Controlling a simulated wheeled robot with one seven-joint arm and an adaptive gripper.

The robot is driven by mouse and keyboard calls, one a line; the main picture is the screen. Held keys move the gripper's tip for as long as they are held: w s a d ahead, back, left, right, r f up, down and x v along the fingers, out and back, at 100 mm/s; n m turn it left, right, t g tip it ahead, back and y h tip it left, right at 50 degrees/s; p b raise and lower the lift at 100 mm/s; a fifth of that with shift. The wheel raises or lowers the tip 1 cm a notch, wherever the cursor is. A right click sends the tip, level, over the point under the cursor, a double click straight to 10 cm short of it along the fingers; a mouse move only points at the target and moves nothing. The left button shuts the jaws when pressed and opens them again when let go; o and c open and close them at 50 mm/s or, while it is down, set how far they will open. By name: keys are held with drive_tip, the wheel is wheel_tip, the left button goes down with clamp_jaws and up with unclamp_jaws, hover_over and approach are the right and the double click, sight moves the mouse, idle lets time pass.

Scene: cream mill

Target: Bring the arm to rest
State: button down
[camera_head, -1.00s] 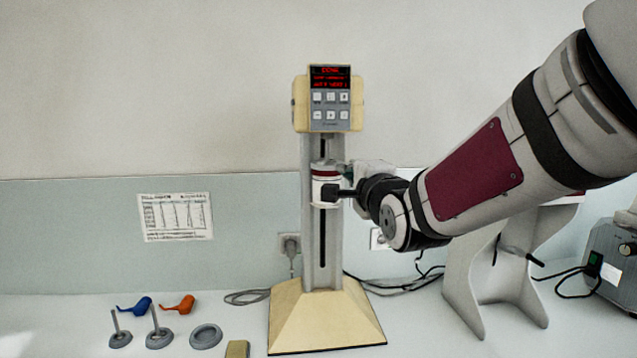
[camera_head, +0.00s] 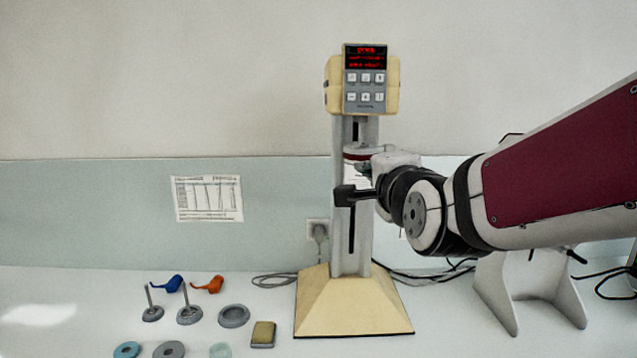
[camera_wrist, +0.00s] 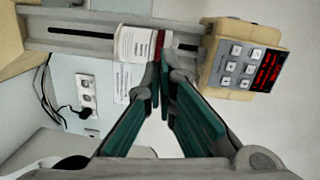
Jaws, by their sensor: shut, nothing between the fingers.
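My arm reaches in from the right in the head view, and my gripper (camera_wrist: 162,80) is shut and empty. In the head view my gripper is mostly hidden behind my wrist, in front of the mill's column. The cream mill (camera_head: 352,300) stands upright on the bench, with a lit red display on its head (camera_head: 365,78). A white jar with a red band (camera_wrist: 133,45) sits on the mill's column, close to my fingertips in the wrist view. I cannot tell whether the fingers touch it.
A grey stand (camera_head: 530,285) is under my arm. A printed sheet (camera_head: 207,198) hangs on the wall.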

drive_tip(key=s+d+f+n+g, duration=0.3)
drive_tip(key=s+f+n+g, duration=0.1)
drive_tip(key=s, duration=0.5)
drive_tip(key=s+d+f+n+g+h, duration=0.1)
drive_tip(key=s+d+f+n+g, duration=0.2)
drive_tip(key=s, duration=0.6)
drive_tip(key=s+d+f+n+g, duration=0.3)
drive_tip(key=s+f+n, duration=0.3)
drive_tip(key=s+n, duration=0.2)
drive_tip(key=shift+s+f+g+h, duration=0.35)
drive_tip(key=shift+s+g, duration=0.25)
drive_tip(key=shift+g, duration=0.2)
